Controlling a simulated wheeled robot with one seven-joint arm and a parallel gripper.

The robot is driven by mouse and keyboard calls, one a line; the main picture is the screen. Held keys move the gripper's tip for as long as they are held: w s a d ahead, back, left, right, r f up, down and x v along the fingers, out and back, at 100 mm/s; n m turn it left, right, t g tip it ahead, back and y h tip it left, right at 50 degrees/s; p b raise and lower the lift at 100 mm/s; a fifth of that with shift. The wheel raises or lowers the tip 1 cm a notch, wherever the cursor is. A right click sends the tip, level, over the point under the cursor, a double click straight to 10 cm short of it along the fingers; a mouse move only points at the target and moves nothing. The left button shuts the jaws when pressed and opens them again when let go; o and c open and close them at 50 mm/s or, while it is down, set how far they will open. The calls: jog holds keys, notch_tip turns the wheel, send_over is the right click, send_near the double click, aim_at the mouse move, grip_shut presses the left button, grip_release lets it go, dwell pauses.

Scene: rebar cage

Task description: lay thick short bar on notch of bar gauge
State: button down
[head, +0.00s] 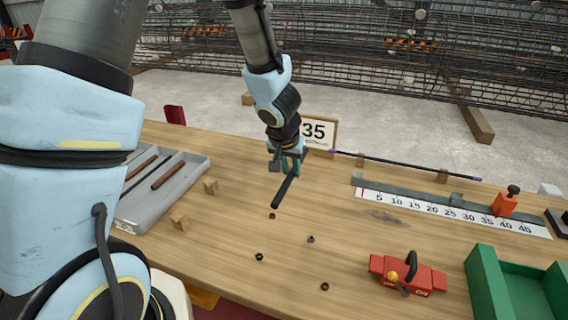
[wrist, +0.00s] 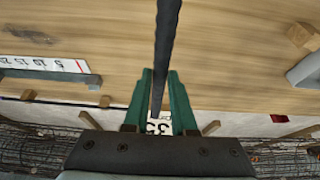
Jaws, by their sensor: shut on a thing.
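My gripper (head: 289,166) is shut on a thick short dark bar (head: 284,190) and holds it above the wooden table, in front of the "35" sign. The bar slants down toward the near left in the head view. In the wrist view the bar (wrist: 166,40) runs up from between the green fingers (wrist: 160,78). The bar gauge (head: 450,213), a white scale numbered 5 to 45 with a grey rail behind it and an orange stop (head: 504,205), lies to the right of my gripper. Its low-number end (wrist: 45,66) shows at the left of the wrist view. I cannot clearly make out its notch.
A grey tray (head: 196,172) with several bars stands at the left, with small wooden blocks (head: 180,223) beside it. Several nuts (head: 311,239) lie in the middle front. A red tool (head: 425,277) and a green bin (head: 488,290) are front right. A long thin bar (head: 405,164) lies behind the gauge.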

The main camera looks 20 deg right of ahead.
jog(key=shift+w+r, duration=0.1)
jog(key=shift+r, duration=0.25)
jog(key=shift+w+a, duration=0.25)
jog(key=w+a+r+n+y, duration=0.1)
jog(key=w+a, duration=0.5)
jog(key=a, duration=0.3)
jog(key=w+a+r+n, duration=0.1)
jog(key=w+a+n, duration=0.1)
jog(key=w+a, duration=0.55)
jog(key=a+r+n+t, duration=0.1)
jog(key=a+n, duration=0.1)
jog(key=a, duration=1.7)
jog(key=shift+w+a+y, duration=0.2)
jog(key=shift+a+y, duration=0.05)
jog(key=shift+y, duration=0.15)
